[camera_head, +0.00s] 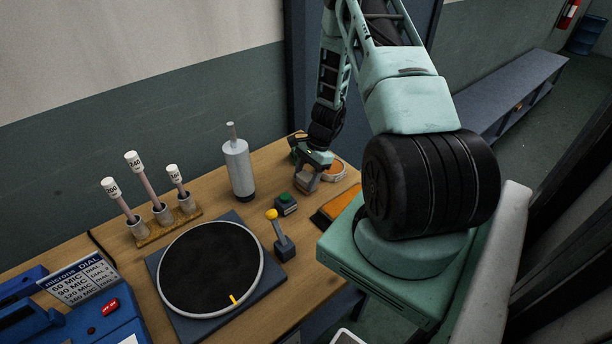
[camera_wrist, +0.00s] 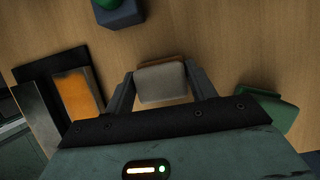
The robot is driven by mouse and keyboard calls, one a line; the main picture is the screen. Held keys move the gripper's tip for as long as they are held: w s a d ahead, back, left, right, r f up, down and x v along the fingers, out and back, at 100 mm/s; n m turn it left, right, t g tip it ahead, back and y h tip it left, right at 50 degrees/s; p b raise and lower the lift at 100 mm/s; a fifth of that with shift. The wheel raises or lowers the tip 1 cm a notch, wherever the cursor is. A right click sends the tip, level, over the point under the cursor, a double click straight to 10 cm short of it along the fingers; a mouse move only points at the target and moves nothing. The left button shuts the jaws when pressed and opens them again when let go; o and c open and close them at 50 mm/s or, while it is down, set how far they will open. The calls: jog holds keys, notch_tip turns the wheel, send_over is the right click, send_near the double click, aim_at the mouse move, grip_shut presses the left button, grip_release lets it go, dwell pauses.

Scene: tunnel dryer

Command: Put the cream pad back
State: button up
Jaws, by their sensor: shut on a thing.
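The cream pad (camera_wrist: 162,84) is between the two fingers of my gripper (camera_wrist: 162,92) in the wrist view, with a brown-orange edge showing along its far side. My gripper is shut on it. In the head view my gripper (camera_head: 307,181) is low over the right end of the wooden table, and the pad is hard to make out there. I cannot tell whether the pad touches the table. An orange pad (camera_wrist: 75,95) on a dark base lies left of my gripper in the wrist view; it also shows in the head view (camera_head: 344,201).
A green block (camera_wrist: 268,110) is close right of my gripper. A green-button box (camera_head: 286,204) and yellow-knobbed lever (camera_head: 279,235) stand nearby. A grey-white cylinder (camera_head: 238,168), a rack of tubes (camera_head: 165,222) and a round black plate (camera_head: 210,266) are further left.

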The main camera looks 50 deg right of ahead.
jog(key=shift+f, duration=0.15)
jog(key=o, duration=0.9)
